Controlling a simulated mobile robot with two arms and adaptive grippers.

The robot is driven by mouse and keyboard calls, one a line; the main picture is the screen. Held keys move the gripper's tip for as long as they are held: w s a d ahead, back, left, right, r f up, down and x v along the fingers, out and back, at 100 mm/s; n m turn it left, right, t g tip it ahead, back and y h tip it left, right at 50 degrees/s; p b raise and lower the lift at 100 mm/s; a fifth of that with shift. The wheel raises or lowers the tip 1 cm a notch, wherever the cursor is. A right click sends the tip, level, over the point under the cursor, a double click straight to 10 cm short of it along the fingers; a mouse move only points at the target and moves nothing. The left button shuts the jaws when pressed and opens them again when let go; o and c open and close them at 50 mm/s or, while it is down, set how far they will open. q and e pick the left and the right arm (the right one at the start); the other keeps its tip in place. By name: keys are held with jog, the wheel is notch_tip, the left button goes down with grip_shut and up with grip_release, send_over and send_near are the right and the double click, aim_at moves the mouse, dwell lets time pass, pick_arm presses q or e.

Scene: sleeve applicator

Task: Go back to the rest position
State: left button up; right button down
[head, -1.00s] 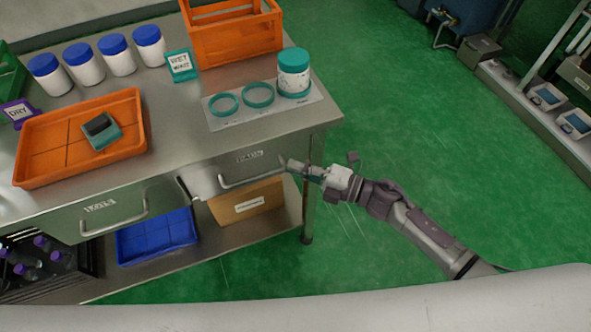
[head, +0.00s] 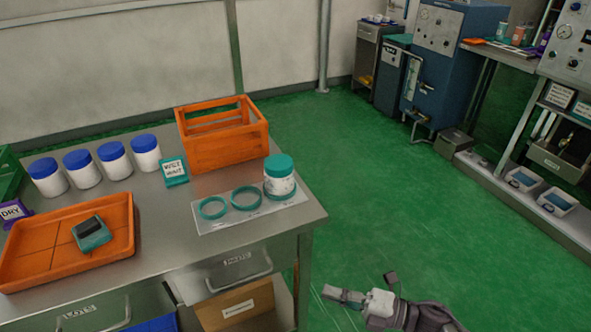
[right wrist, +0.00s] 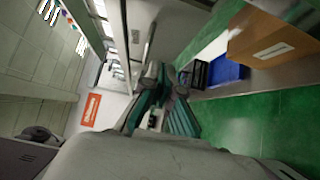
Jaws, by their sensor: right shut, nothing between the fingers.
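My right gripper (head: 345,296) is low in the head view, over the green floor to the right of the steel table (head: 160,225). It is shut and empty, and apart from the table and its drawers. In the right wrist view its teal fingers (right wrist: 160,97) show near the middle. The part drawer (head: 238,270), with a bar handle, is left of the gripper in the head view. My left gripper is not in view.
On the table stand several blue-lidded jars (head: 115,162), an orange crate (head: 222,150), an orange tray (head: 70,262) and a teal-lidded jar (head: 279,175) on a mat (head: 236,220). Green floor (head: 420,230) is clear to the right. Machines (head: 450,60) stand behind.

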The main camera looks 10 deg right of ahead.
jog(key=w+d+f+m+t+h+p, duration=0.2)
jog(key=w+d+f+m+t+h, duration=0.15)
jog(key=d+f+m+h, duration=0.45)
jog(key=s+d+f+m+h+p, duration=0.1)
jog(key=s+d+f+m+h, duration=0.1)
jog(key=s+f+m, duration=0.3)
jog(key=d+f+m+g+h, duration=0.1)
jog(key=f+m, duration=0.1)
jog(key=f, duration=0.5)
jog(key=s+d+f+m+h+p, duration=0.1)
jog(key=s+d+f+m+h, duration=0.1)
jog(key=s+f+m, duration=0.3)
jog(key=s+a+f+m+g+h+p, duration=0.1)
jog(key=s+f+m+g, duration=0.3)
jog(key=s, duration=1)
jog(key=s+a+f+m+g+h, duration=0.1)
jog(key=s+f+m+g, duration=0.3)
jog(key=s+f, duration=0.7)
jog(key=s+g+h, duration=0.1)
jog(key=s, duration=0.3)
jog(key=shift+a+g+p, duration=0.2)
jog(key=shift+g+p, duration=0.15)
